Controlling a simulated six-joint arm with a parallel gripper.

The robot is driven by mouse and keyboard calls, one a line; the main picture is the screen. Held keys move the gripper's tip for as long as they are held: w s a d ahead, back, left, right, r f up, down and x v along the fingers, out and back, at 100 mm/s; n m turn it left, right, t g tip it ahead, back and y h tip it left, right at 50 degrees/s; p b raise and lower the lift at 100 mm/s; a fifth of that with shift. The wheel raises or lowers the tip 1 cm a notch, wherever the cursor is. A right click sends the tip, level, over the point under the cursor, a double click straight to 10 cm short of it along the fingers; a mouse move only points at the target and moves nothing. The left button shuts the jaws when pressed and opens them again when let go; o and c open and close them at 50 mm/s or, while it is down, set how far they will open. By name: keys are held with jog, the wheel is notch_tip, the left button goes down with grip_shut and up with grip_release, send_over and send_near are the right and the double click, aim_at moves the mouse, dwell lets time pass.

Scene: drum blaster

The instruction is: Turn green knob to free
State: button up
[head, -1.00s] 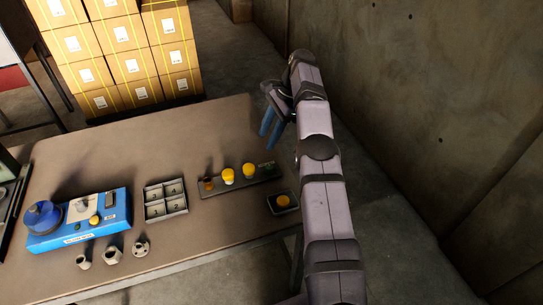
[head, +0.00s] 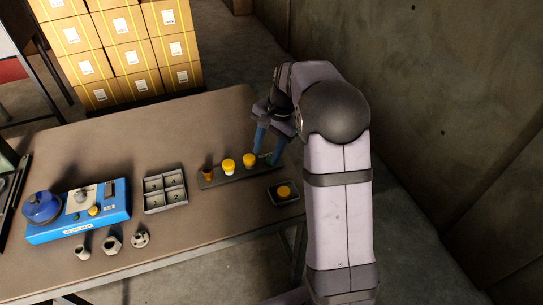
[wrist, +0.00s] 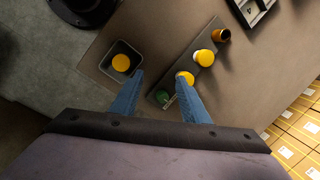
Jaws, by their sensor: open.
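A small green piece (wrist: 162,97) sits at the end of a dark strip (wrist: 205,78) on the table. It is the only green thing I make out, and I cannot tell whether it is a knob or what its setting is. In the head view my gripper's blue fingers mostly hide it. My gripper (head: 266,156) is open and empty, pointing down at that end of the strip. In the wrist view my gripper (wrist: 160,76) has its fingers on either side of the green piece; their height above it is unclear.
On the strip are two yellow-capped pieces (head: 228,166) (head: 249,160) and an amber one (head: 207,173). A tray (head: 284,202) with a yellow disc lies nearby. A divided tray (head: 145,208), blue machine (head: 118,213) and metal fittings (head: 112,244) are left. A concrete wall (head: 450,110) stands right.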

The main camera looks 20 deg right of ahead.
notch_tip(320, 180, down, 6)
jog(key=d+r+n+h, duration=0.1)
jog(key=d+n, duration=0.1)
jog(key=n, duration=0.2)
jog(key=n+t+h, duration=0.1)
jog(key=n+t, duration=0.3)
jog(key=n, duration=0.2)
send_near(271, 156)
jog(key=shift+a+f+n, duration=0.25)
jog(key=shift+f+n, duration=0.05)
jog(key=shift+n, duration=0.5)
jog(key=shift+p+x, duration=0.75)
jog(key=shift+x, duration=2.85)
jog(key=shift+s, duration=0.15)
jog(key=shift+f+g, duration=0.1)
jog(key=shift+g, duration=0.2)
grip_shut()
